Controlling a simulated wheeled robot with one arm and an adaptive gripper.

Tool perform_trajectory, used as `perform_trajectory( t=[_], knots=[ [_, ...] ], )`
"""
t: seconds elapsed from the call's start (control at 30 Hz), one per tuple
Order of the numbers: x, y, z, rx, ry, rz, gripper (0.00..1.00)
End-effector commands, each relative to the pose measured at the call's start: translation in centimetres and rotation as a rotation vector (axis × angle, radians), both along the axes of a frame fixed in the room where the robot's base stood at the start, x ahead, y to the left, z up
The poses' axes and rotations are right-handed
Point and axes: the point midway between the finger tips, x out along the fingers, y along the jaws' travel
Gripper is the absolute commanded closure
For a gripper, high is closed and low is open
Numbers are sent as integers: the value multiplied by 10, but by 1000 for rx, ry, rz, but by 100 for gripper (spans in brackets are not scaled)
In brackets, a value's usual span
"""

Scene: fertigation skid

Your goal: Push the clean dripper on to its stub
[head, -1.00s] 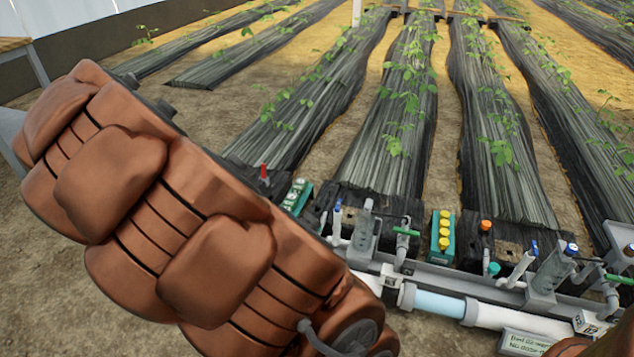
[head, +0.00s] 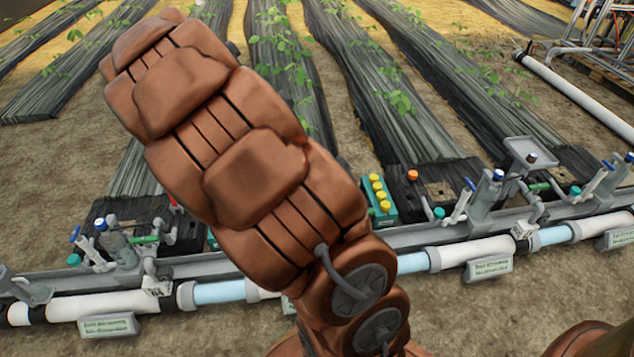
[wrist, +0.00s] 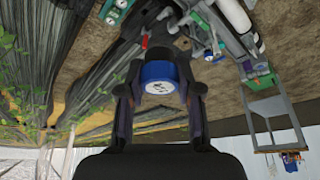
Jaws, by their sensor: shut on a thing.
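My gripper (wrist: 160,100) is in the wrist view, its two dark fingers closed on a round blue-capped piece, which I take to be the dripper (wrist: 158,72). In the head view my arm hides the gripper and dripper. The stub cannot be singled out; the held piece looks clear of the pipework in the wrist view.
A manifold pipe (head: 455,255) with small valves runs across the head view. A green box with yellow knobs (head: 380,200) and an orange-capped piece (head: 412,175) stand behind it. A small grey tray (head: 530,155) is at right. Planted black-covered beds (head: 290,70) lie beyond.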

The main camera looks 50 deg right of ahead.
Motion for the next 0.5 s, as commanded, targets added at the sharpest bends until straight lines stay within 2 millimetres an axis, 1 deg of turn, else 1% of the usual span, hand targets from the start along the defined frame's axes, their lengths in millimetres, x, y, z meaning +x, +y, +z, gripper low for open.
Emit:
perform_trajectory(
  t=[0.03, 0.2, 0.27, 0.3, 0.37, 0.4, 0.47, 0.5],
  knots=[
    [0, -24, -17, 8, 9, 13, 82],
    [-2, -101, -61, 8, 5, 107, 82],
    [-6, -126, -76, 8, 6, 139, 82],
    [-10, -142, -87, 8, 7, 162, 82],
    [-15, -166, -102, 8, 5, 194, 82],
    [-20, -181, -112, 7, 5, 214, 82],
    [-27, -204, -128, 7, 5, 245, 82],
    [-33, -219, -137, 6, 3, 264, 82]
  ],
)
